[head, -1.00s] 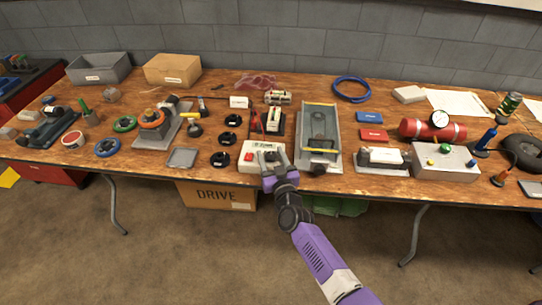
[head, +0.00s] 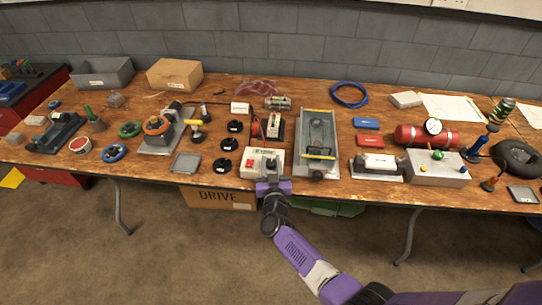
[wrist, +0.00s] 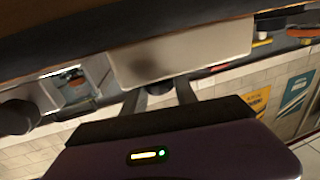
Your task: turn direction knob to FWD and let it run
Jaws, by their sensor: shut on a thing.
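The white control box (head: 252,163) sits near the front edge of the table, with a red button at its left and a dark label on top. My gripper (head: 271,180) is at the front right of the box in the head view. In the wrist view, my gripper's two fingers (wrist: 160,92) reach to a dark round knob (wrist: 160,86) on the face of the pale box (wrist: 182,50), with the knob between their tips. The knob's marking and pointer direction cannot be read.
A metal tray with yellow bars (head: 318,140) stands just right of the box. Black round pieces (head: 227,145) lie to its left. A small stand with a red lead (head: 268,128) is behind it.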

